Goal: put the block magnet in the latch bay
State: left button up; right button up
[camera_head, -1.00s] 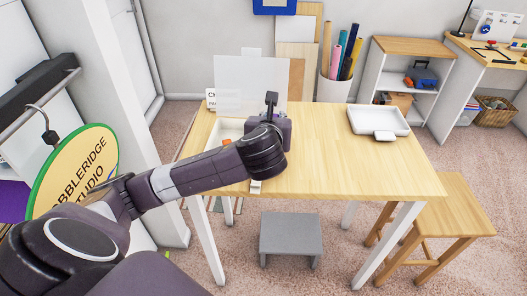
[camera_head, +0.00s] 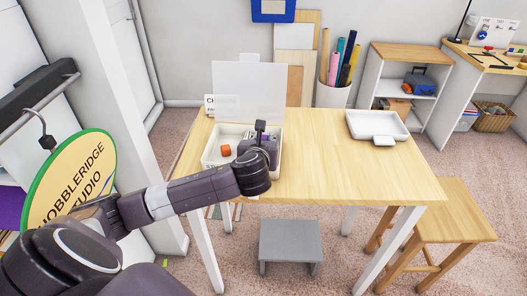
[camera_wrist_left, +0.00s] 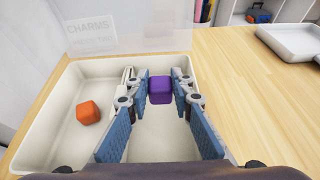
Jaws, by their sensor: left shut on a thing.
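A white open box (camera_head: 209,157) with an upright clear lid (camera_head: 250,88) stands at the left of the wooden table. In the left wrist view, a purple block (camera_wrist_left: 160,89) sits between the fingertips of my left gripper (camera_wrist_left: 159,84), which is shut on it over the right part of the box. An orange block (camera_wrist_left: 88,112) lies apart in the left part of the box; it also shows in the head view (camera_head: 226,150). The fingers partly hide the box interior. I cannot tell which part is the latch bay. My right gripper is out of view.
A white tray (camera_head: 352,125) stands at the table's back right. The tabletop (camera_head: 340,170) between box and tray is clear. A card marked "CHARMS" (camera_wrist_left: 90,30) stands behind the box. A wooden stool (camera_head: 455,215) is at the right.

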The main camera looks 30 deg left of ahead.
pick_arm(q)
notch_tip(320, 180, down, 5)
jog(key=shift+r, duration=0.1)
jog(key=o, duration=0.7)
jog(key=shift+c, duration=0.2)
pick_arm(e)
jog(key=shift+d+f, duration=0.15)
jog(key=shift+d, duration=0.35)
pick_arm(q)
jog(key=v, duration=1.2)
jog(key=shift+d+b, duration=0.1)
jog(key=shift+b, duration=0.25)
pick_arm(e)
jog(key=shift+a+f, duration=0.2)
